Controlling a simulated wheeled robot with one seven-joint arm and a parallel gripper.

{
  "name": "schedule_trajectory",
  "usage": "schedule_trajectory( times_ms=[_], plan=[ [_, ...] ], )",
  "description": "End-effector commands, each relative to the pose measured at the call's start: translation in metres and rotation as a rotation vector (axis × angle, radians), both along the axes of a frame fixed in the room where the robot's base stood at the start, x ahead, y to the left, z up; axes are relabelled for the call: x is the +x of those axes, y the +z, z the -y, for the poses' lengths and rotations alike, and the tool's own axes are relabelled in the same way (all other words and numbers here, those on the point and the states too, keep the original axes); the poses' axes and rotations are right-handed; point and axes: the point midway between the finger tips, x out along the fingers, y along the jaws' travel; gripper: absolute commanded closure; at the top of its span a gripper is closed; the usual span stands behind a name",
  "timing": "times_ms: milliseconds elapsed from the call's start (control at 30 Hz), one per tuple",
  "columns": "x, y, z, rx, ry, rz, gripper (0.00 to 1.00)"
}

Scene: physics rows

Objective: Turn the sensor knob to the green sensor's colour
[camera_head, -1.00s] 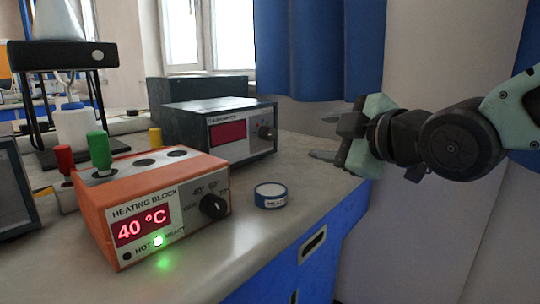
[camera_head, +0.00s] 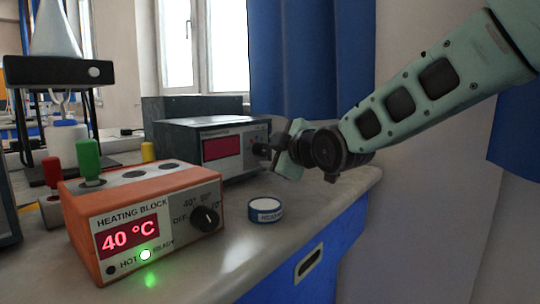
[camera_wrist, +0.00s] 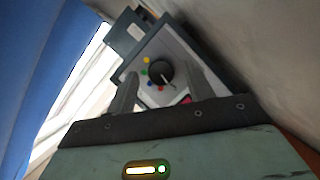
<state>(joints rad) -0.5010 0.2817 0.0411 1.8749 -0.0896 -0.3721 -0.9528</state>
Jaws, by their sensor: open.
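The grey instrument box (camera_head: 180,140) with a dark red display stands behind the orange heating block. Its black knob (camera_wrist: 160,73) shows in the wrist view, ringed by yellow, green, blue and red dots; I cannot tell which dot it points to. My gripper (camera_wrist: 163,78) is open, its fingers on either side of the knob; contact cannot be told. In the head view my gripper (camera_head: 263,150) is at the right of the box's front and hides the knob. A green-capped piece (camera_head: 88,156) stands upright in the heating block.
The heating block (camera_head: 150,215) reads 40 °C, with its own black knob (camera_head: 206,219). A blue-and-white round container (camera_head: 266,211) sits on the bench (camera_head: 215,265). Red (camera_head: 52,172) and yellow (camera_head: 148,151) capped pieces stand near the block. A blue curtain (camera_head: 310,60) hangs behind.

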Motion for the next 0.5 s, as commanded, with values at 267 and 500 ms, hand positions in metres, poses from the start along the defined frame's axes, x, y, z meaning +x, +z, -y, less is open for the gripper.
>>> schedule_trajectory(
  times_ms=[267, 500],
  plan=[
    [0.0102, -0.0030, -0.0072, 0.000, 0.000, -0.001, 0.48],
    [0.0099, -0.0027, -0.0070, 0.000, 0.000, -0.001, 0.62]
  ],
)
